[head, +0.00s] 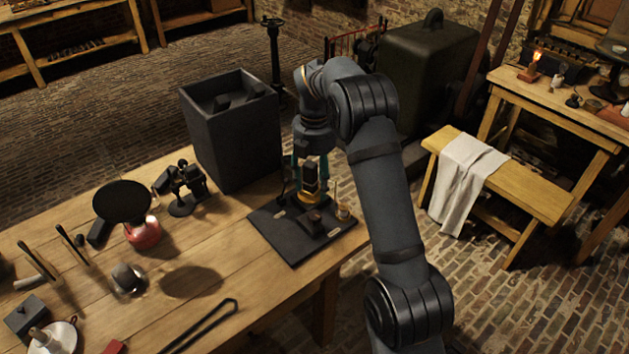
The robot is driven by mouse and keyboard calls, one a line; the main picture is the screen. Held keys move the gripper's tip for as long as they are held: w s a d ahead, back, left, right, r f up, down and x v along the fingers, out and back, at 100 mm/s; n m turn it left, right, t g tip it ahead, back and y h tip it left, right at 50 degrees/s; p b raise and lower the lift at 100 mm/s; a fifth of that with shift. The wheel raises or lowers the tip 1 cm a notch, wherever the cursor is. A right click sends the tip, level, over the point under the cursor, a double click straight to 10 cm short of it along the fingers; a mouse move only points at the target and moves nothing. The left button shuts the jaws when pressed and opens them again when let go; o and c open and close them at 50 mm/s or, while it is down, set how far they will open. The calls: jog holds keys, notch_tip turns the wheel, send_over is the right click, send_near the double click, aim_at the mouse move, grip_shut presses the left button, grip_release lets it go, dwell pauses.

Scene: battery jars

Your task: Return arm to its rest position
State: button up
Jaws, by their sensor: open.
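My arm reaches in from the lower right, bends at the top and points down over the right end of the wooden table (215,225). My gripper (311,196) hangs low over a dark slate-like board (275,228). It is open, with a small dark block-like shape and a yellowish ring at its fingers; I cannot tell whether these are parts of it or a thing behind. On the board are a dark lump (312,222) and a small glass-like vessel (343,212) at its right. The fingertips are small and partly hidden, so I cannot tell if they touch anything.
A tall dark open box (235,140) stands close left of my gripper. A red lamp-like burner (142,232) with a black disc, a small black device (183,188) and tongs (205,322) lie left. A green cabinet (425,70) stands behind; a bench (515,180) stands right.

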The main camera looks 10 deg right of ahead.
aim_at(314, 214)
jog(key=shift+f, duration=0.1)
notch_tip(314, 214, down, 12)
jog(key=shift+m, duration=0.3)
dwell(0.4)
dwell(0.3)
